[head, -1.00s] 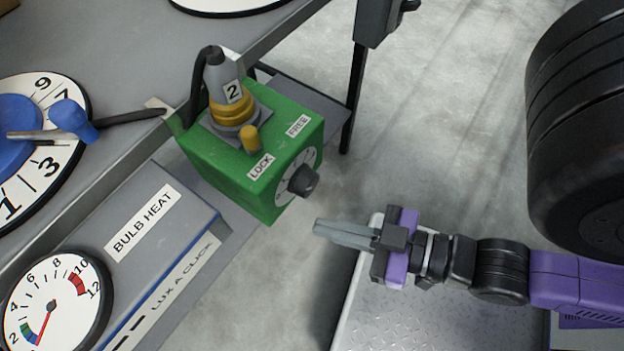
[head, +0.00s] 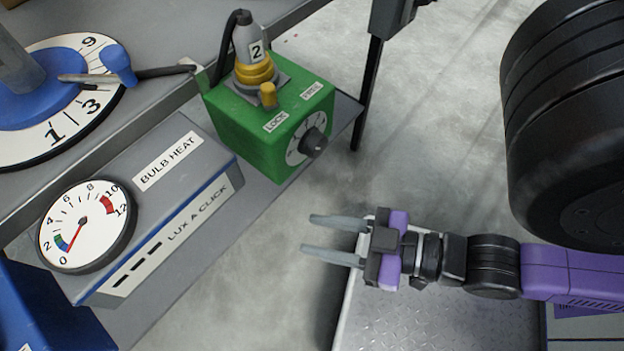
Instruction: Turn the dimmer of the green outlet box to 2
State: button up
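The green outlet box (head: 245,133) sits at the edge of the grey bench, upper middle of the head view. Its black dimmer knob (head: 314,143) sticks out of a white dial (head: 297,149) on the right face; the dial's numbers are too small to read. A grey and yellow plug marked 2 (head: 254,62) stands on top. My gripper (head: 334,238) is open and empty, below the knob in the picture and clear of the box. Its two grey fingers point left.
A large numbered dial (head: 75,120) with a blue hub and lever is at upper left. Floor between gripper and bench is clear.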

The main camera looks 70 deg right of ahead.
aim_at(313, 143)
jog(key=l+u, duration=0.35)
jog(key=k+l+u, duration=0.15)
jog(key=u, duration=0.2)
jog(key=k+l+u, duration=0.1)
jog(key=u, duration=0.25)
jog(key=k+l, duration=0.2)
jog(key=l, duration=0.15)
jog(key=k+l, duration=0.2)
jog(key=l, duration=0.15)
jog(key=k+l, duration=0.2)
jog(key=l, duration=0.15)
